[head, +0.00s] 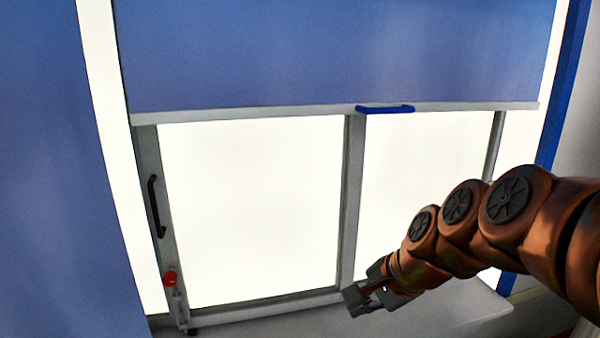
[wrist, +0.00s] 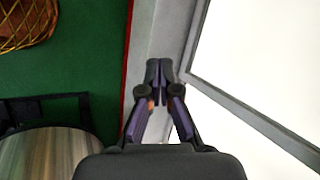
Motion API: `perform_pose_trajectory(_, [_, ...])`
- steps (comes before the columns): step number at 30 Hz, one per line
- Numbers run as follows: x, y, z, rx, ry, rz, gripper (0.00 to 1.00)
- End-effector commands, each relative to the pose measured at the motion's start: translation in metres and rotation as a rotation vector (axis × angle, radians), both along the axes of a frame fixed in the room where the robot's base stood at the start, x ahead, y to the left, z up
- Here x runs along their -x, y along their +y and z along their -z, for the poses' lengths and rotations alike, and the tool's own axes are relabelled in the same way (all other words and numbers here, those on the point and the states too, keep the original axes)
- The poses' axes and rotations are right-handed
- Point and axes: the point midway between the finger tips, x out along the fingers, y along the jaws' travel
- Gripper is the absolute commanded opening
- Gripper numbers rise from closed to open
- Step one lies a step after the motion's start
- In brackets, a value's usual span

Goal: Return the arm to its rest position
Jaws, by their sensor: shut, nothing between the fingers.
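My gripper (head: 368,298) is at the end of my orange-brown arm, which reaches in from the right side of the head view. It is in front of the lower part of a window, over the pale sill (head: 420,310). In the wrist view my gripper (wrist: 159,72) shows with its dark fingertips together and nothing held between them. The fingers appear above the sill strip between a green surface and the window frame. Whether they touch anything cannot be told.
The window frame (head: 352,200) stands close behind my gripper. A blue blind (head: 330,50) covers its upper part; a red knob (head: 169,278) is low left. In the wrist view, a woven basket (wrist: 25,22) and a wood-topped round piece (wrist: 45,155) are left, on green (wrist: 85,70).

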Motion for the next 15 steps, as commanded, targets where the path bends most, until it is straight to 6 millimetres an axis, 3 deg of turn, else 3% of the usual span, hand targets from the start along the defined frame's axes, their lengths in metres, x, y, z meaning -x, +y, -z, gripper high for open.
perform_pose_trajectory(3, [0.062,-0.007,0.04,0.162,0.058,-0.254,0.0])
perform_pose_trajectory(9, [0.162,-0.039,0.091,0.374,0.178,-0.682,0.0])
perform_pose_trajectory(15, [0.223,-0.069,0.114,0.463,0.272,-0.962,0.0])
